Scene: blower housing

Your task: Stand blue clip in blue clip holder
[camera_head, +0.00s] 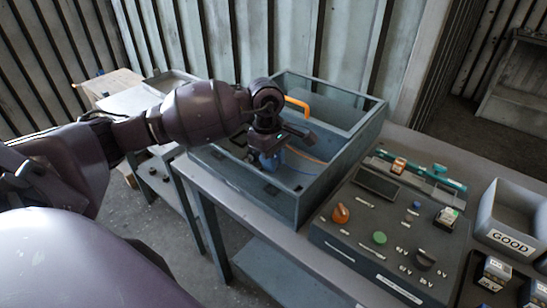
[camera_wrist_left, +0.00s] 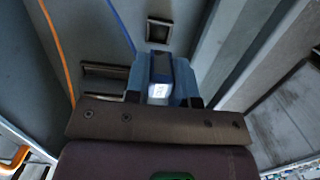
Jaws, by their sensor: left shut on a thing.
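My left gripper (camera_head: 268,150) reaches down into the open grey housing box (camera_head: 345,150). It is shut on the blue clip, a small dark blue block with a white label that shows between the fingers in the left wrist view (camera_wrist_left: 160,72). In the head view the fingers and wrist largely hide the clip. Two small framed slots lie on the box floor in the wrist view, one beyond the clip (camera_wrist_left: 158,31) and one to its left (camera_wrist_left: 104,71). I cannot tell which is the blue clip holder, or whether the clip touches the floor. My right gripper is not in view.
A blue wire (camera_wrist_left: 123,25) and an orange wire (camera_wrist_left: 55,40) run along the box floor. An orange handle (camera_head: 298,104) shows behind my wrist. The box walls stand close around the gripper. A control panel (camera_head: 385,240) and a GOOD bin (camera_head: 512,242) are to the right.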

